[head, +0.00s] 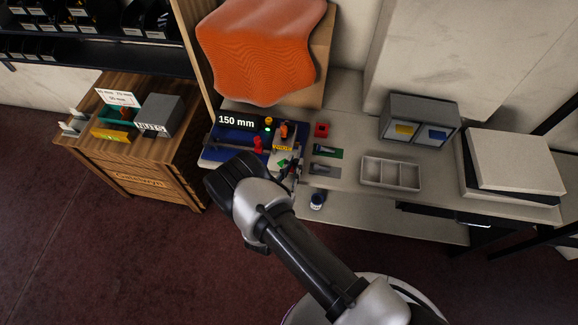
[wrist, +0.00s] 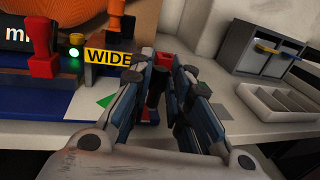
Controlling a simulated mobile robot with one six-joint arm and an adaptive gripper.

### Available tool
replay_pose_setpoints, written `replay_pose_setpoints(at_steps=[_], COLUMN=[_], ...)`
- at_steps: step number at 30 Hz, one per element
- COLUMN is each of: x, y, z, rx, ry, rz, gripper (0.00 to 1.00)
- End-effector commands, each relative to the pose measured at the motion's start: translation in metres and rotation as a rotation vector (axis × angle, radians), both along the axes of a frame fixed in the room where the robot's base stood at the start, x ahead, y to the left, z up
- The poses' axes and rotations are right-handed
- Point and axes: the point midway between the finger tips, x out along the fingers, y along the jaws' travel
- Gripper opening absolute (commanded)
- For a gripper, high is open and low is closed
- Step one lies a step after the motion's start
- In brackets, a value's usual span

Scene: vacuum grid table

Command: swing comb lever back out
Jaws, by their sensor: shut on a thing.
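The blue binding machine (head: 213,155) stands on the table under a "150 mm" sign (head: 236,121). My gripper (head: 290,172) is at its right end. In the wrist view my gripper (wrist: 167,68) has its two fingers close around a dark upright post (wrist: 155,90), which looks like the comb lever. The fingers hide most of it. A red handle (wrist: 41,40) and an orange handle (wrist: 115,15) stand on the machine. A green lamp (wrist: 73,53) is lit beside a yellow "WIDE" label (wrist: 107,56).
Right of the machine are a red block (head: 322,130), small trays (head: 327,152), a divided tray (head: 391,186) and a grey two-drawer cabinet (head: 419,119). An orange cloth-like panel (head: 262,50) rises behind.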

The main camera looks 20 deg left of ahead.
Motion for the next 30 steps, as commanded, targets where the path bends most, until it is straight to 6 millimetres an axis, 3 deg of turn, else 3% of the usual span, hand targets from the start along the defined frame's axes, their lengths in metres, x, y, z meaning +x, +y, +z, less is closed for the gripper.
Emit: replay_pose_setpoints(at_steps=[6,20,21,30], x=[0.001,0.001,0.001,0.001], y=[-0.013,-0.018,-0.018,-0.017], z=[-0.001,-0.003,-0.003,-0.003], rx=[-0.006,-0.012,-0.012,-0.011], ry=[0.001,0.005,0.005,0.006], rz=[-0.016,-0.018,-0.018,-0.018], gripper=[0.00,0.00,0.18,0.38])
